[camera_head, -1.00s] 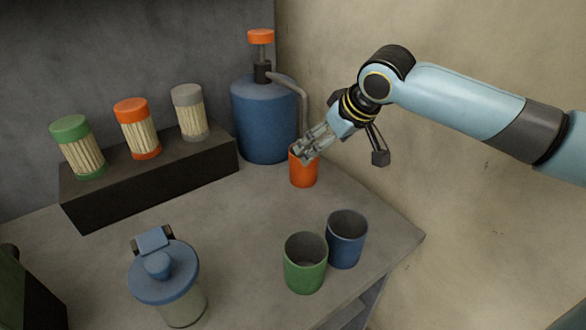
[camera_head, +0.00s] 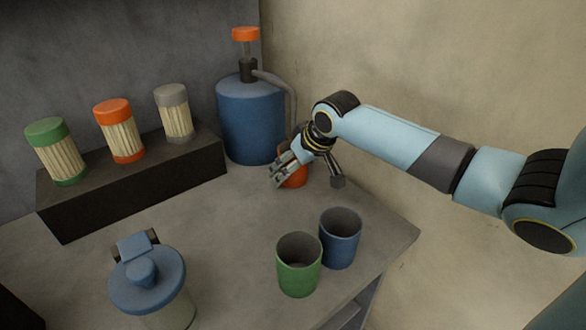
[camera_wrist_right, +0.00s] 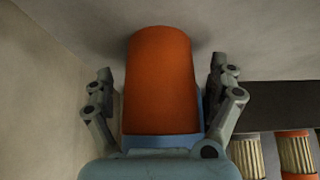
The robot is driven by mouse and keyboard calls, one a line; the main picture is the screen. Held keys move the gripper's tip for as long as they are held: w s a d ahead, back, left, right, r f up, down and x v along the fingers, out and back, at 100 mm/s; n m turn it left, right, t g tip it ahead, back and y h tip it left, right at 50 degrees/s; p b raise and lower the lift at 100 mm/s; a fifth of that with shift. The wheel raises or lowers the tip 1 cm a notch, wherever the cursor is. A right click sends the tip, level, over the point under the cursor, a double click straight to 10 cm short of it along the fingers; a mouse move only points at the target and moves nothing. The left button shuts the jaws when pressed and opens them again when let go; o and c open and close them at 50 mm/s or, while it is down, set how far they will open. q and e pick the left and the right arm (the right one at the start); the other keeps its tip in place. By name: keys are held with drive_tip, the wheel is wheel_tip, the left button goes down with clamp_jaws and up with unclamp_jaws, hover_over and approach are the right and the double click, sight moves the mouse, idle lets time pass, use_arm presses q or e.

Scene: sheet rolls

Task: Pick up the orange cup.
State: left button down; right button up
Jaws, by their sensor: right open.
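The orange cup (camera_head: 296,179) stands on the counter in front of the blue pump jug, partly hidden by my right gripper in the head view. My right gripper (camera_head: 279,178) is at the cup, low over the counter. In the right wrist view the orange cup (camera_wrist_right: 162,80) fills the middle, between the two spread fingers of my right gripper (camera_wrist_right: 163,85). A gap shows on each side of the cup, so the fingers appear apart from it. My left gripper is not in view.
The blue pump jug (camera_head: 248,120) stands close behind the cup. A green cup (camera_head: 298,275) and a blue cup (camera_head: 340,248) stand nearer the counter's right edge. A blue-lidded jar (camera_head: 150,290) is at the front left. A dark block (camera_head: 130,190) holds three capped toothpick jars.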

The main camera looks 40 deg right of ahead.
drive_tip(key=shift+r, duration=0.1)
drive_tip(key=c, duration=1.4)
